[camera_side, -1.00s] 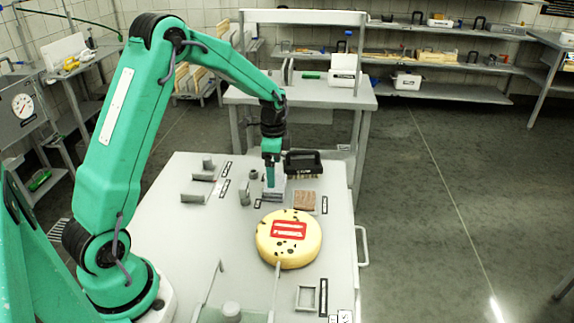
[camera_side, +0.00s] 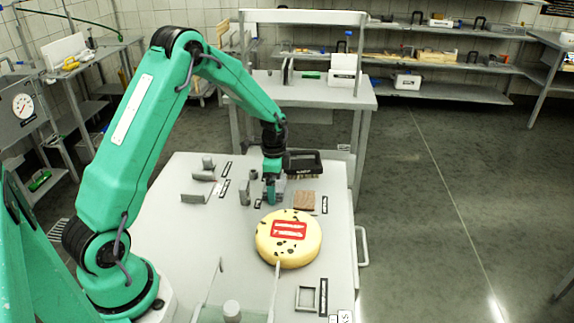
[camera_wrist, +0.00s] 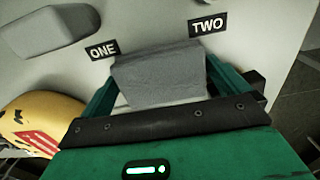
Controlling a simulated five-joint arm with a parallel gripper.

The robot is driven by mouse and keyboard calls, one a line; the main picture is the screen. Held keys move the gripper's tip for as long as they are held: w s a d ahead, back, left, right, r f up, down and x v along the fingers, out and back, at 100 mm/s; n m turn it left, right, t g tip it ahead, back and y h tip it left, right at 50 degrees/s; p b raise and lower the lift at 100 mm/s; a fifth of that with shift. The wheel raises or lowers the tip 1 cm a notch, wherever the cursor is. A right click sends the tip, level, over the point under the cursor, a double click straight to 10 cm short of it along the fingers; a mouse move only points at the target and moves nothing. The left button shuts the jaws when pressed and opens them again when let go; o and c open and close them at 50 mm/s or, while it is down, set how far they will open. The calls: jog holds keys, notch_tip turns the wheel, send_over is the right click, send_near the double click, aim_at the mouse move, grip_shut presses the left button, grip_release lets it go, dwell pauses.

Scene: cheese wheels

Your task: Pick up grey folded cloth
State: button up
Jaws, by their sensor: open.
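The grey folded cloth (camera_wrist: 160,78) is a thick, flat-sided grey block in the wrist view. It lies between the two green fingers of my open gripper (camera_wrist: 163,85), one finger on each side. I cannot tell whether either finger touches it. In the side view my gripper (camera_side: 270,192) points straight down at the bench top, behind the cheese wheel. The cloth is mostly hidden there by the gripper.
A yellow cheese wheel (camera_side: 305,250) with a red label lies in front of the gripper. A brown block (camera_side: 306,200) and a dark-handled brush (camera_side: 303,163) are close on the right. Grey fixtures (camera_side: 198,190) stand to the left. Labels ONE (camera_wrist: 101,50) and TWO (camera_wrist: 207,25) flank the cloth.

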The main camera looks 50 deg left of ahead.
dwell(0.4)
jog(key=c, duration=0.7)
jog(key=shift+r, duration=0.15)
jog(key=shift+r, duration=0.6)
jog(key=r, duration=0.3)
jog(key=shift+d+r, duration=0.1)
jog(key=shift+d, duration=0.3)
jog(key=s+d+r, duration=0.3)
jog(key=d+r, duration=0.3)
jog(key=d, duration=0.4)
jog(key=shift+d+r, duration=0.15)
jog(key=shift+d, duration=0.1)
jog(key=shift+o, duration=1.1)
jog(key=shift+c, duration=0.7)
